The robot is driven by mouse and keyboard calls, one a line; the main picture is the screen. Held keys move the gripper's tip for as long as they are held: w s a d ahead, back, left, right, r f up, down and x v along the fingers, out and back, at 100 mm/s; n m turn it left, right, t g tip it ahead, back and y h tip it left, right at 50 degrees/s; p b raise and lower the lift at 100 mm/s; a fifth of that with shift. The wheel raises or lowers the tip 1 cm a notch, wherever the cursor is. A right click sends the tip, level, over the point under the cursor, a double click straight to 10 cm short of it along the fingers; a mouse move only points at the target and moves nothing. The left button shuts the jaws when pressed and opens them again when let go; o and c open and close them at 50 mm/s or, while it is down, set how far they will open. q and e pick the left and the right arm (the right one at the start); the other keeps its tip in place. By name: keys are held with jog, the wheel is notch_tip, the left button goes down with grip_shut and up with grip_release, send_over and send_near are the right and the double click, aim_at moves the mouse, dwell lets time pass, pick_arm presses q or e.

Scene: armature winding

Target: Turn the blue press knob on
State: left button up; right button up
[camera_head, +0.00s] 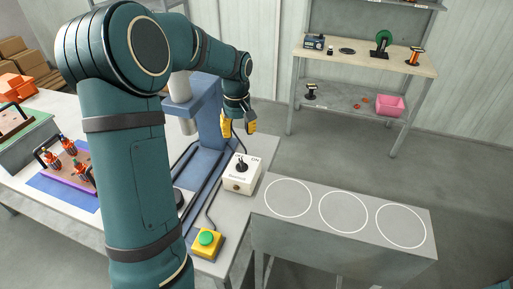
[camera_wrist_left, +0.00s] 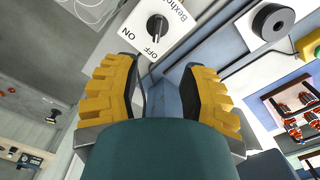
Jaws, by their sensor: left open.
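The knob is a black rotary switch (camera_head: 241,165) on a white control box (camera_head: 233,184) beside the blue press (camera_head: 208,110). In the left wrist view the knob (camera_wrist_left: 157,27) sits just beyond the fingertips, with ON and OFF printed near it. A white mark on the knob appears to face the OFF label. My left gripper (camera_head: 239,127) is open and empty, with its yellow fingers above and behind the box, apart from the knob. The open fingers also show in the left wrist view (camera_wrist_left: 160,72). My right gripper is not in view.
A yellow box with a green button (camera_head: 207,242) sits at the front table edge. A grey stand with white circles (camera_head: 343,211) is at right. A purple tray with armatures (camera_head: 72,165) lies at left. A shelf (camera_head: 365,60) stands behind, across open floor.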

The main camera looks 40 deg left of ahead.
aim_at(241, 161)
pick_arm(q)
jog(key=f+b, duration=0.1)
jog(key=f, duration=0.3)
jog(key=f+b, duration=0.1)
jog(key=f, duration=0.4)
jog(key=f+b, duration=0.1)
jog(key=f, duration=0.3)
jog(key=shift+w+f, duration=0.25)
jog(key=shift+f, duration=0.1)
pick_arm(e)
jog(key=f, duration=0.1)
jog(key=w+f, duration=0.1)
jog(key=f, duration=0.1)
pick_arm(q)
grip_shut()
